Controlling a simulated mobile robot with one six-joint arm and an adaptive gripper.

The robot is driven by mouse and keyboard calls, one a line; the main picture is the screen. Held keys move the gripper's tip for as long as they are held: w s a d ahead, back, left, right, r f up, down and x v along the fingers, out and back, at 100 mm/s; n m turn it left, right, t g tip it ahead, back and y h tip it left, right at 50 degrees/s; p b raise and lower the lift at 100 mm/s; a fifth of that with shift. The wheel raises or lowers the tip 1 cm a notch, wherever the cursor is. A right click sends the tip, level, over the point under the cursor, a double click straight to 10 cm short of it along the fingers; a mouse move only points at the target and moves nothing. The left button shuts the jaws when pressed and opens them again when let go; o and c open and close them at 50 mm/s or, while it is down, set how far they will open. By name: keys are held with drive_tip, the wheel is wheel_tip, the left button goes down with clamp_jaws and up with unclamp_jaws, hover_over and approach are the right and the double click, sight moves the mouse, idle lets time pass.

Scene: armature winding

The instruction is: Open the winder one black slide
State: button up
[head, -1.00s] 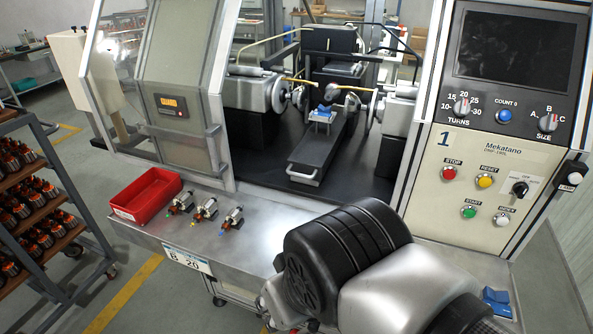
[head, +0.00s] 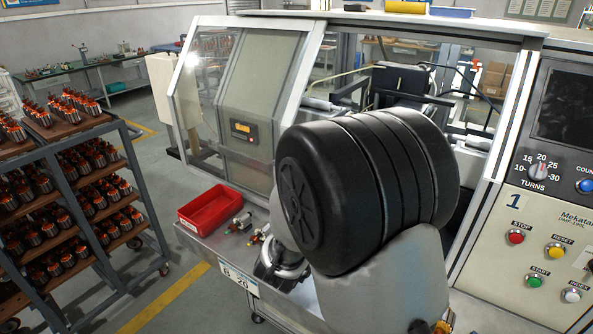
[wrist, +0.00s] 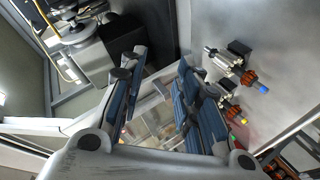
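My gripper (wrist: 160,68) is open and empty in the wrist view, its two blue-padded fingers wide apart. In the head view the fingers are hidden behind my arm's large black joint. Winder one (head: 508,195) stands at centre and right, marked 1. My arm covers its lower inside, so the black slide and its handle are hidden there. I cannot tell whether this block belongs to the slide. The gripper touches nothing that I can see.
A red tray (head: 210,210) and small armature parts (head: 240,222) sit on the steel front shelf; such parts also lie right of my fingers in the wrist view (wrist: 228,62). A rack (head: 75,165) of armatures stands at left. The winder's frame post (head: 490,160) borders the opening.

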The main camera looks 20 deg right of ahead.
drive_tip(key=s+d+f+n+g+h, duration=0.1)
drive_tip(key=s+d+f+n+h, duration=0.2)
drive_tip(key=d+h, duration=0.35)
drive_tip(key=shift+m+y, duration=0.25)
drive_tip(key=shift+m, duration=0.15)
drive_tip(key=x, duration=0.5)
drive_tip(key=b+x, duration=0.1)
drive_tip(key=x, duration=0.5)
drive_tip(key=b+x, duration=0.1)
drive_tip(key=x, duration=0.5)
drive_tip(key=shift+s+d+f, duration=0.2)
drive_tip(key=shift+d+f, duration=0.1)
drive_tip(key=shift+f, duration=0.15)
clamp_jaws()
